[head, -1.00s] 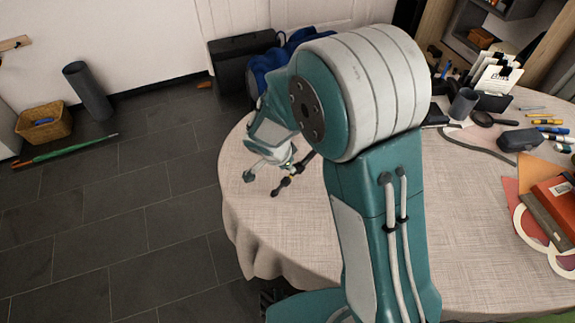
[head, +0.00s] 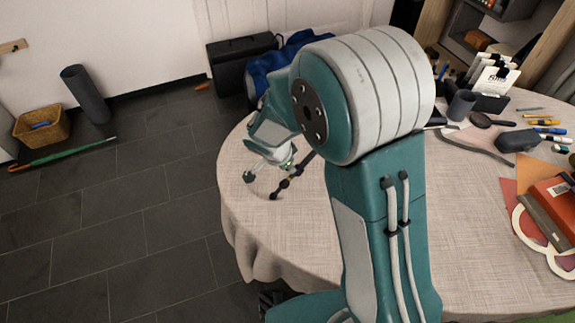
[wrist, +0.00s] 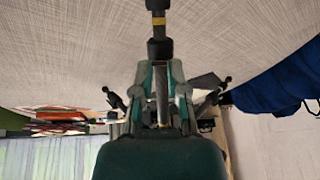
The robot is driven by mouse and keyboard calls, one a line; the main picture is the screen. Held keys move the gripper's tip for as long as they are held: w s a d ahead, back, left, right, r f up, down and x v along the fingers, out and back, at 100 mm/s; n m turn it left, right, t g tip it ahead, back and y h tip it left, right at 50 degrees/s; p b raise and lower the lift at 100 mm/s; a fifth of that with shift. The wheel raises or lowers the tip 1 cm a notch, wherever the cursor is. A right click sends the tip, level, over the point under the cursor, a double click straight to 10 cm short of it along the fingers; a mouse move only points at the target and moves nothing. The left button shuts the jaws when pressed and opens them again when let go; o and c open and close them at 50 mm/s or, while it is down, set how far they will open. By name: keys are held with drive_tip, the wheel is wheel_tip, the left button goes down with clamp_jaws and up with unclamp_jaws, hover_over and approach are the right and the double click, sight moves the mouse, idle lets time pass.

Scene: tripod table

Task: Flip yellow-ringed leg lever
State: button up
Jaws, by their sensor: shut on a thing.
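The tripod's near leg shows in the wrist view with a yellow ring (wrist: 158,20) between dark sections and a thick black collar (wrist: 159,48) below it. My gripper (wrist: 160,78) has its teal fingers on both sides of this leg, shut on it just past the collar. The lever itself is hard to make out, partly hidden by the fingers. Two other dark leg ends (wrist: 113,98) stick out on either side behind the fingers. In the head view, my gripper (head: 266,166) is over the table's left part, next to a dark tripod leg (head: 291,181); my arm hides most of the tripod.
The round table with a beige cloth (head: 285,235) is clear in front of the tripod. Pens, a dark case (head: 517,139), a cup (head: 461,104) and books (head: 548,210) lie on its right side. A blue cloth item (head: 262,68) and a black case (head: 238,62) stand behind the table.

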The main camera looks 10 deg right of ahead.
drive_tip(key=shift+w+d+r, duration=0.15)
drive_tip(key=shift+d+r, duration=0.1)
drive_tip(key=shift+d, duration=0.05)
idle(0.5)
drive_tip(key=o, duration=0.5)
drive_tip(key=shift+o, duration=0.2)
drive_tip(key=a+r, duration=0.1)
drive_tip(key=s+a+r, duration=0.1)
drive_tip(key=r, duration=0.1)
drive_tip(key=s+a+r, duration=0.1)
drive_tip(key=shift+r, duration=0.35)
idle(0.7)
idle(0.3)
